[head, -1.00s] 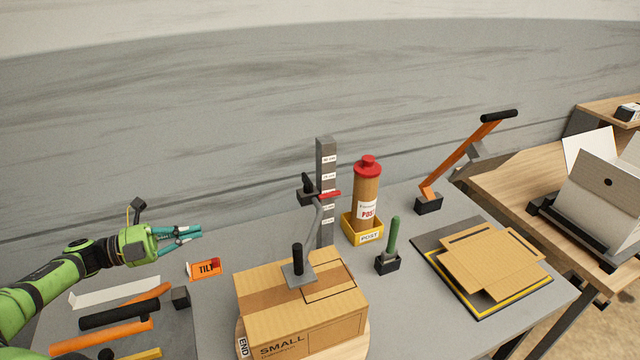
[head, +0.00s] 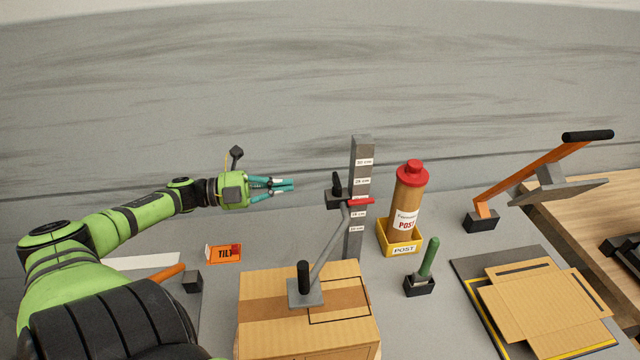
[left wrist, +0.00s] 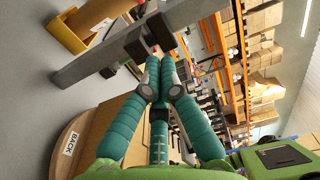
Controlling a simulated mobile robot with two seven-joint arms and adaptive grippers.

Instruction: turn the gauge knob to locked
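The gauge is a grey upright post (head: 361,175) with white centimetre labels, standing behind the box. A dark carriage with a red pointer (head: 361,201) sits partway up it, and the black gauge knob (head: 337,184) stands upright on its left side. My left gripper (head: 293,185) is left of the knob, apart from it, pointing right with its teal fingers drawn together and nothing visible between them. In the left wrist view, the post (left wrist: 82,70) slants across beyond the fingertips (left wrist: 159,68), with dark carriage parts beside them. My right gripper is not in view.
A cardboard box (head: 270,325) carries a grey plate with a black-handled arm reaching the carriage. A red-capped tube (head: 408,190) in a yellow POST holder (head: 401,240) stands right of the gauge. An orange TILT sign (head: 223,253) lies left. Space above the table left of the gauge is clear.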

